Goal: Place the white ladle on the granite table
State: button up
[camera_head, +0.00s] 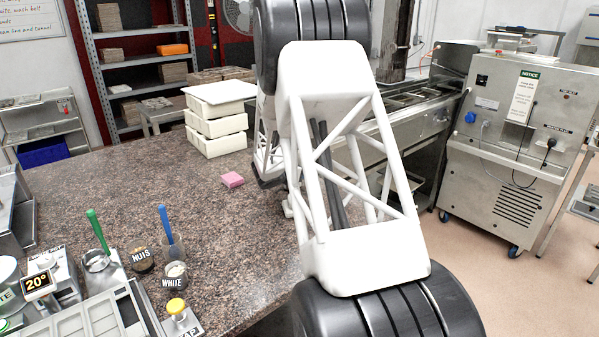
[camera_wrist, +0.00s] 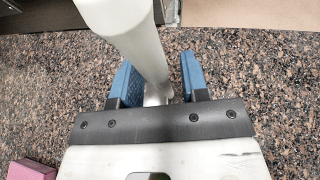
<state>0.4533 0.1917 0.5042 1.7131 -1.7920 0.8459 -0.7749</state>
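A white, rod-like thing (camera_wrist: 138,40), which looks like the ladle's handle, rises toward the camera in the wrist view and narrows down between my fingers. My gripper (camera_wrist: 164,82) has blue finger pads standing apart around it. The rod is close to the left pad, and a gap shows beside the right pad. The ladle's bowl is not in view. The speckled granite table (camera_head: 110,190) shows in the head view and lies below my fingers in the wrist view (camera_wrist: 255,75). In the head view my arm hides the gripper.
A pink block (camera_head: 232,180) lies on the table, with stacked cream boxes (camera_head: 217,128) behind it. A green-handled ladle (camera_head: 98,230), a blue-handled tool (camera_head: 165,225), and labelled cups (camera_head: 174,277) stand at front left. The table's middle left is clear.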

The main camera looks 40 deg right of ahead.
jog(key=shift+r, duration=0.15)
jog(key=v, duration=1.2)
dwell(0.7)
jog(key=s+a+r+m+g+y, duration=0.1)
jog(key=s+a+r+m+y, duration=0.1)
jog(key=s+a+r+m, duration=0.3)
jog(key=s+a+r+m+y, duration=0.1)
jog(key=s+a+r+m, duration=0.1)
jog(key=s+a, duration=0.5)
jog(key=s+a+r+m+g+y, duration=0.1)
jog(key=s+a+r+m+y, duration=0.2)
jog(key=s+a, duration=0.35)
jog(key=s+a+m+t+y, duration=0.1)
jog(key=s+a+m+y, duration=0.6)
jog(key=s+a, duration=1.3)
jog(key=s+m, duration=0.2)
jog(key=m, duration=0.1)
jog(key=shift+s+r+t, duration=0.25)
jog(key=shift+r+t, duration=0.05)
jog(key=shift+t, duration=0.1)
